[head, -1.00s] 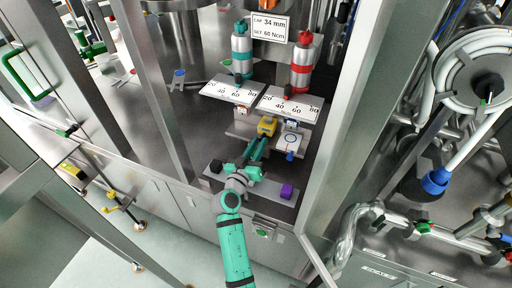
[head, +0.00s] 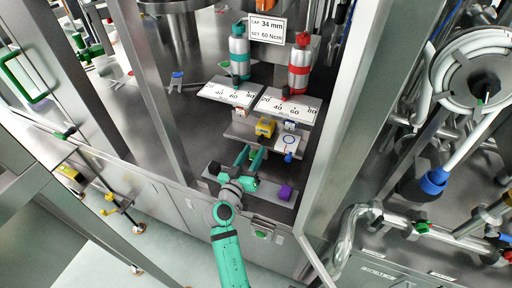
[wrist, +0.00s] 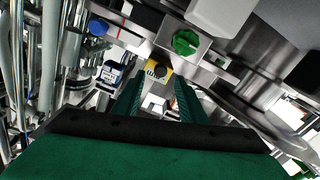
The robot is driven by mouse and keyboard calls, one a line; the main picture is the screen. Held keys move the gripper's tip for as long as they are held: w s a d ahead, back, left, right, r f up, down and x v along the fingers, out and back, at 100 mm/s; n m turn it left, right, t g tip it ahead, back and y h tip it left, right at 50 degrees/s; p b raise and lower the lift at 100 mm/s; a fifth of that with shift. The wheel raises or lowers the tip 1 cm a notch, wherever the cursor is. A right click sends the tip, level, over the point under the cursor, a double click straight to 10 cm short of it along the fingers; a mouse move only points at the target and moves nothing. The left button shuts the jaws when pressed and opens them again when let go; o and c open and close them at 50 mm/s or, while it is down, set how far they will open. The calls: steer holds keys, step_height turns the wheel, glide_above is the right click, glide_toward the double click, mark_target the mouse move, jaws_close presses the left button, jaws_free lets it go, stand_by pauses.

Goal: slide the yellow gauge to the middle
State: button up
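The yellow gauge (head: 265,128) sits on a grey metal ledge below the two white scale plates, left of a small block with a white face (head: 290,126). It also shows in the wrist view (wrist: 157,70), ahead of my fingers. My gripper (head: 250,152) is in front of and a little below the gauge, to its left in the head view. Its two green fingers are spread apart with nothing between them. They also show spread in the wrist view (wrist: 158,80). No contact with the gauge shows.
A black block (head: 214,167) and a purple block (head: 286,192) sit on the lower rail, either side of my gripper. A plate with a blue ring (head: 288,142) and a blue knob (head: 288,157) is right of the gauge. Steel posts frame the opening.

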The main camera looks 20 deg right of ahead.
steer(key=v, duration=0.7)
steer(key=shift+s+a, duration=0.1)
steer(key=s+a+f+n+t+y, duration=0.1)
steer(key=s+a+f+n+y, duration=0.2)
steer(key=s+a+f+y, duration=0.5)
steer(key=s+a+f+n+y, duration=0.1)
steer(key=s+a+f+n, duration=0.4)
steer(key=s, duration=0.6)
steer(key=s+a+r+m+y, duration=0.1)
steer(key=s+r, duration=0.1)
steer(key=s, duration=0.4)
steer(key=s+a+r+m+y, duration=0.1)
steer(key=s+r, duration=0.2)
steer(key=s, duration=0.4)
steer(key=s+r+m+t+y, duration=0.1)
steer(key=s+r, duration=0.2)
steer(key=s, duration=0.4)
steer(key=shift+s+a, duration=0.25)
steer(key=shift+a, duration=0.15)
